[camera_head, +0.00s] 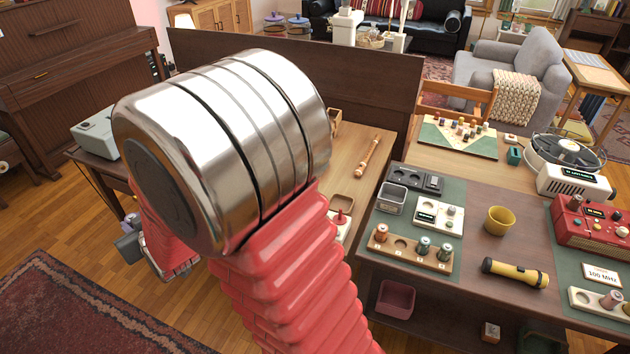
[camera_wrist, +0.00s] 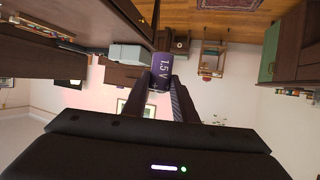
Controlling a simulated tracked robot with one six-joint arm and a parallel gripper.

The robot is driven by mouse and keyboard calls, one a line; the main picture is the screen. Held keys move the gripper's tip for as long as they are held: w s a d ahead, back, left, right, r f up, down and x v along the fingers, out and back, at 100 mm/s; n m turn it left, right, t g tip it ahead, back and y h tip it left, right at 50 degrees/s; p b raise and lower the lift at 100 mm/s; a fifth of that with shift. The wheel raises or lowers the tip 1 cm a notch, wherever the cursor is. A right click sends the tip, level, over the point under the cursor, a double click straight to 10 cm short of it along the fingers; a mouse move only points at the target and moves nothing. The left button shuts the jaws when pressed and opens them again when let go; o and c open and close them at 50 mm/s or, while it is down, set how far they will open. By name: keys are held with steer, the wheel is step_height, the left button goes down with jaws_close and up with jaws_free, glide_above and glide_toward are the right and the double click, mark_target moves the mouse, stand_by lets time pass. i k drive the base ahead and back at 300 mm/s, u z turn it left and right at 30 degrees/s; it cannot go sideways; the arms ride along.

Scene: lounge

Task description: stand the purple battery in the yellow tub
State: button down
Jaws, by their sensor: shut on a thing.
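The purple battery (camera_wrist: 161,72), marked 1.5 V, shows in the wrist view between the two dark fingers of my gripper (camera_wrist: 162,90). My gripper is shut on it, and the battery's far end sticks out past the fingertips. The yellow tub (camera_head: 499,220) stands upright on the bench at the right in the head view. It is well apart from my arm, and its mouth faces up. The tub does not show in the wrist view. In the head view my large red and silver arm covers much of the left and centre, and I cannot make out the battery there.
Around the tub are a yellow flashlight (camera_head: 515,273), a wooden holder with several cells (camera_head: 409,249), a small meter (camera_head: 438,217), a grey metal bin (camera_head: 391,198) and a red device (camera_head: 592,222). A pink bin (camera_head: 396,299) sits on the lower shelf. Some bench surface beside the tub is bare.

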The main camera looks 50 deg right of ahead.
mark_target(495, 226)
steer(key=u, duration=0.2)
steer(key=k, duration=1.45)
steer(key=z, duration=1.45)
